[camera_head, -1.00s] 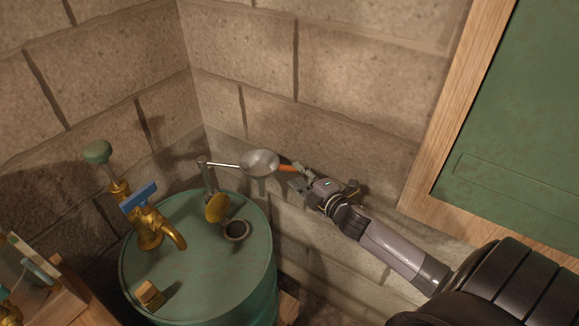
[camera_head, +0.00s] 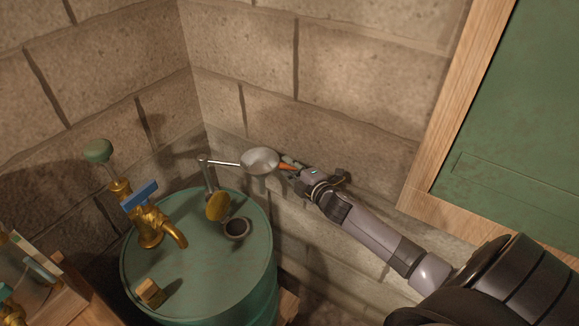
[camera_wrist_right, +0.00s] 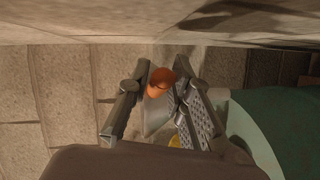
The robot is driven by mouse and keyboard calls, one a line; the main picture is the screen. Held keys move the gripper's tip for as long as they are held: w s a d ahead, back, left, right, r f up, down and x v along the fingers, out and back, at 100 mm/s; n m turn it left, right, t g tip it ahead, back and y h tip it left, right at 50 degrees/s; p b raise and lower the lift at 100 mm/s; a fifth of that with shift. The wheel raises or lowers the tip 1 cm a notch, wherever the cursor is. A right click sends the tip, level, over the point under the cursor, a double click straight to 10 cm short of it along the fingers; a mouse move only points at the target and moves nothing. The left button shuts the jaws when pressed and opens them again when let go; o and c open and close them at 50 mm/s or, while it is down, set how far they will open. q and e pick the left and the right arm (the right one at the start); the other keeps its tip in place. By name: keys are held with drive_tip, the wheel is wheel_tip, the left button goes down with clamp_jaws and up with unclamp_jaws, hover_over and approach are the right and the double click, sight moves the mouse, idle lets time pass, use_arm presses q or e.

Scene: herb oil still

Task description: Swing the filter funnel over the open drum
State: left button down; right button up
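The filter funnel (camera_head: 260,161) is a shiny metal bowl on a thin arm (camera_head: 223,163) from a post at the drum's back edge. It hangs beyond the drum's rim, toward the back wall. Its orange handle (camera_head: 287,167) points right, toward my right gripper (camera_head: 292,166). In the right wrist view, the orange handle (camera_wrist_right: 160,82) lies between my right gripper's two fingers (camera_wrist_right: 161,80), which stand apart around it. Contact is not clear. The green drum (camera_head: 205,265) has an open round hole (camera_head: 237,228) with a yellow cap (camera_head: 217,206) tilted up beside it. My left gripper is out of view.
A brass tap (camera_head: 150,227) with a blue handle stands left of the hole. A small brass block (camera_head: 149,293) sits on the drum's front. The stone wall (camera_head: 320,95) is close behind the funnel. A green wood-framed panel (camera_head: 520,130) is at right.

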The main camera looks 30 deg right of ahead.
clamp_jaws()
idle(0.5)
